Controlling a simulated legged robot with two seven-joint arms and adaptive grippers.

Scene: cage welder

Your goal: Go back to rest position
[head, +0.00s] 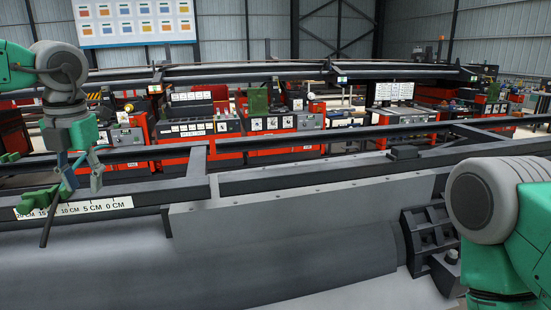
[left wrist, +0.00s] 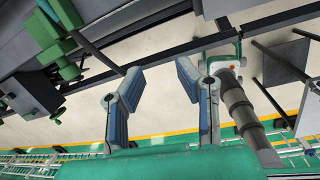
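My left gripper (head: 82,174) hangs at the left of the head view, pointing down, just above a white centimetre scale (head: 95,206) on the frame. In the left wrist view the two blue-grey fingers of the left gripper (left wrist: 159,70) stand apart with nothing between them. My right arm (head: 490,205) fills the right edge of the head view. Its gripper is out of view.
A green clamp-like part (head: 38,198) sits close beside my left gripper. A long dark rail (head: 330,175) and a grey sloped surface (head: 285,250) lie ahead. Red workstations (head: 270,140) stand behind. A black bracket (head: 428,240) is near my right arm.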

